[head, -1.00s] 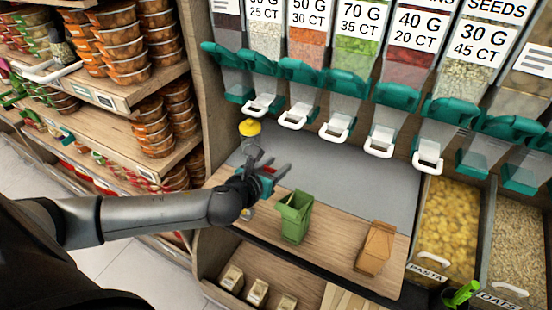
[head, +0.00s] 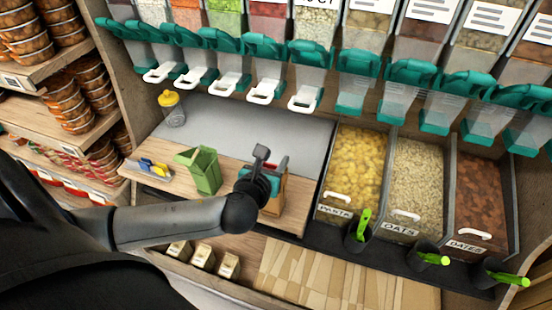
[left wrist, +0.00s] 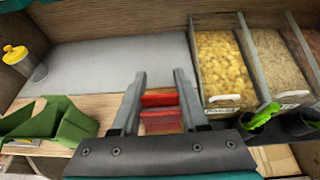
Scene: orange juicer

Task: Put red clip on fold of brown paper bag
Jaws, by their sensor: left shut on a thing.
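My left gripper (head: 270,160) is over the counter at the brown paper bag (head: 274,204) and covers much of the bag. It is shut on the red clip (head: 277,165). In the left wrist view the red clip (left wrist: 160,101) lies between the two fingers of my left gripper (left wrist: 157,90). The bag is hard to make out in the left wrist view, and whether the clip touches its fold cannot be told. My right gripper is not in view.
A green bag (head: 203,171) stands to the left on the counter. Blue and yellow clips (head: 154,167) lie further left, near a yellow-capped jar (head: 172,108). Teal dispensers with white handles (head: 266,90) hang above. Bins of pasta (head: 357,160) and oats stand to the right.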

